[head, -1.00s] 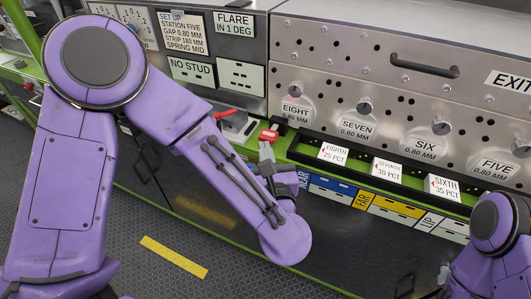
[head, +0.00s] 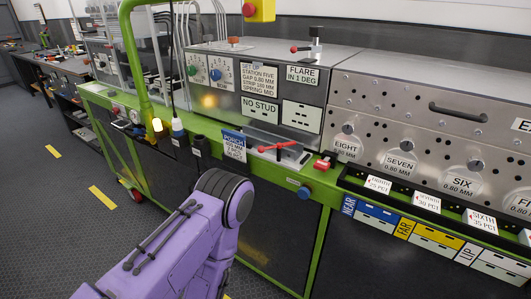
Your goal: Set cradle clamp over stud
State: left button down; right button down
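A red lever-like piece (head: 277,149) lies over a pale fixture on the green-edged bench, in the middle of the head view. It may be the cradle clamp, but I cannot tell for sure. No stud can be made out at this size; a label reading NO STUD (head: 259,107) is on the grey machine behind. A small red block (head: 324,161) sits to the right of the fixture. My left arm comes up from the bottom and bends just in front of the bench, left of the fixture. Neither gripper shows.
A blue knob (head: 304,193) is on the bench front. Numbered station panels and a tray of labelled cards (head: 427,203) extend right. A green post (head: 132,70) rises at left. Floor at left is clear.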

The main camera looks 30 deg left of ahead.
aim_at(261, 148)
jog(key=u, duration=0.45)
jog(key=k, duration=0.55)
jog(key=u, duration=0.95)
jog(key=i, duration=1)
jog(key=z, duration=0.65)
